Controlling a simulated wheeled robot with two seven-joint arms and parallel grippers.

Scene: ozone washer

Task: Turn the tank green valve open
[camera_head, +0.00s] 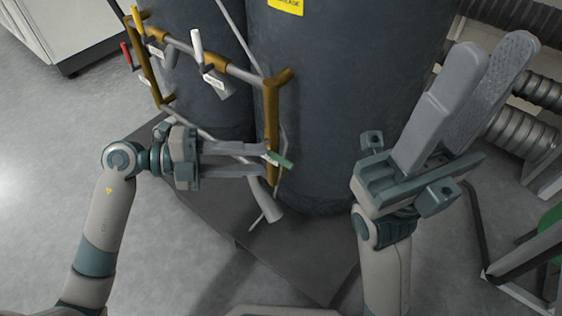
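The tank green valve (281,160) has a small green handle on the brown vertical pipe (271,110) at the front of the dark tank. The handle slants down to the right. My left gripper (265,159) points right, with its two fingers apart and the tips close to the handle's left end. Whether the fingers touch the handle or pipe cannot be told. My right gripper (490,58) is raised at the right, pointing up, with its fingers apart and empty, away from the valve.
Two dark tanks (345,90) stand on a dark base plate (300,262). White (197,46), yellow (138,19) and red (126,53) valve handles sit on the pipes at upper left. Ribbed metal pipes (520,130) and a green-topped frame (550,225) are at right. The left floor is clear.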

